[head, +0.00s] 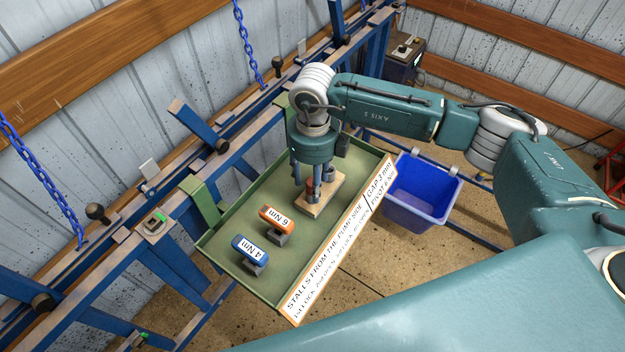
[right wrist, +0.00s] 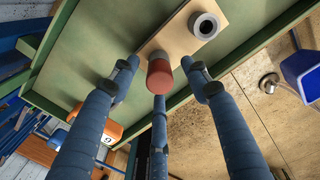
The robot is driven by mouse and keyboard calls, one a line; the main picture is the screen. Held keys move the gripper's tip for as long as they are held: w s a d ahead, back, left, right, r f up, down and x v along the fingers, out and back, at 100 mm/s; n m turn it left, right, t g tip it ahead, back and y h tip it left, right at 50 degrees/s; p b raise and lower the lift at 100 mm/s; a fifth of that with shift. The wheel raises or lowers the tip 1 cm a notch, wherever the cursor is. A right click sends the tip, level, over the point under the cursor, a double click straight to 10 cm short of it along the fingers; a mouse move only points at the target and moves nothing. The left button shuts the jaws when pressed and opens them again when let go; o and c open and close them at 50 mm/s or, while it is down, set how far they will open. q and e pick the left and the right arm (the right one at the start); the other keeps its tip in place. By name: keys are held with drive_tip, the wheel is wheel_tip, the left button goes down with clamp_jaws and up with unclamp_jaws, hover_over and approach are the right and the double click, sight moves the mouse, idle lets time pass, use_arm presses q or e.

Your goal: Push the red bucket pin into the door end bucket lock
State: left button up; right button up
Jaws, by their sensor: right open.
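The red bucket pin (right wrist: 159,77) stands on a light wooden block (right wrist: 172,44) in the right wrist view. Beside it on the block is a grey ring-shaped piece with a dark hole (right wrist: 204,26). My right gripper (right wrist: 160,88) is open, its three blue fingers spread around the red pin without visibly closing on it. In the head view the right gripper (head: 310,187) points down over the block (head: 322,202), and the red pin shows partly between the fingers. The blue bucket (head: 422,192) hangs right of the tray; grey tabs (head: 454,170) show on its rim. I cannot tell which is the door end lock.
The green tray (head: 225,235) also holds an orange 6 Nm tool (head: 275,219) and a blue 4 Nm tool (head: 249,250). A lettered sign (head: 335,243) runs along its edge. Blue stall rails (head: 150,255) and hanging chains (head: 247,45) are at left.

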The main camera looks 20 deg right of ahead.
sight(312, 181)
drive_tip(key=shift+f, duration=0.55)
clamp_jaws()
drive_tip(key=shift+r, duration=0.15)
drive_tip(key=shift+w+r+b, duration=0.1)
drive_tip(key=shift+r+b, duration=0.3)
drive_tip(key=shift+r, duration=0.2)
wheel_tip(312, 181, up, 19)
drive_tip(key=b, duration=0.5)
drive_tip(key=shift+f+b, duration=0.2)
drive_tip(key=shift+b, duration=0.1)
